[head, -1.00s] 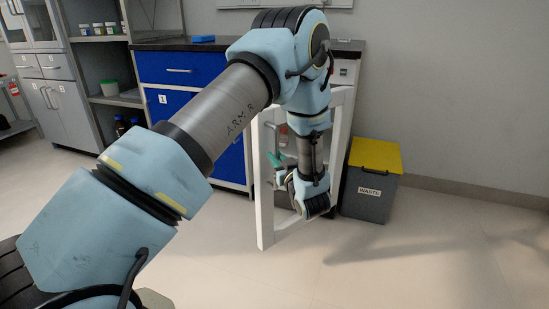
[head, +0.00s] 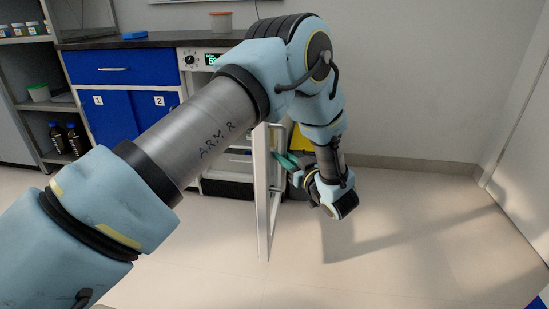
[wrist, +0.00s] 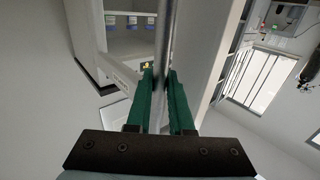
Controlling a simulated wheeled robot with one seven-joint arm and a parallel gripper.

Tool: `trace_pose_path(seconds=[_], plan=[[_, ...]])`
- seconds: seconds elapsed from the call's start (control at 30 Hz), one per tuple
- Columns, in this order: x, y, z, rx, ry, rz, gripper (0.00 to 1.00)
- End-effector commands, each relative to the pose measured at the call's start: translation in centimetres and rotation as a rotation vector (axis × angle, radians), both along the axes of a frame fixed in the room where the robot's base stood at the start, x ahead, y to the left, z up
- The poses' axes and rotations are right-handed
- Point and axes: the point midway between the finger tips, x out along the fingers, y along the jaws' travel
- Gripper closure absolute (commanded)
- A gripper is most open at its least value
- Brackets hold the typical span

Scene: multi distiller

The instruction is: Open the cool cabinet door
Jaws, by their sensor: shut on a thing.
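The cool cabinet door (head: 262,200) has a white frame and stands swung out from the cabinet, almost edge-on in the head view. The white cool cabinet (head: 228,187) is open behind it, with part of its inside showing left of the door and the rest hidden by my arm and the door. My gripper (head: 281,158), with green fingers, is on the right side of the door. In the wrist view my gripper (wrist: 161,76) is shut around the grey bar handle (wrist: 165,40), one finger on each side.
A control panel with a knob and green display (head: 212,59) sits above the cabinet. Blue cupboards (head: 128,112) stand to the left under a dark worktop. A yellow-lidded bin (head: 301,142) is partly hidden behind the door and arm. The floor in front and right is clear.

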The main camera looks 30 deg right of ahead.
Motion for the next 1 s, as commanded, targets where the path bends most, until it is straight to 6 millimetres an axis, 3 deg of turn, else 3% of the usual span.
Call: trace_pose_path(seconds=[0.37,0.4,0.63,1.0], plan=[[0.1,-0.2,0.1,-0.001,-0.003,-0.001,1.00],[0.1,-0.1,0.1,-0.002,-0.003,0.000,0.76],[0.0,-0.1,0.1,-0.001,-0.002,0.000,0.50],[-1.0,-0.2,0.1,-0.001,-0.001,-0.003,0.50]])
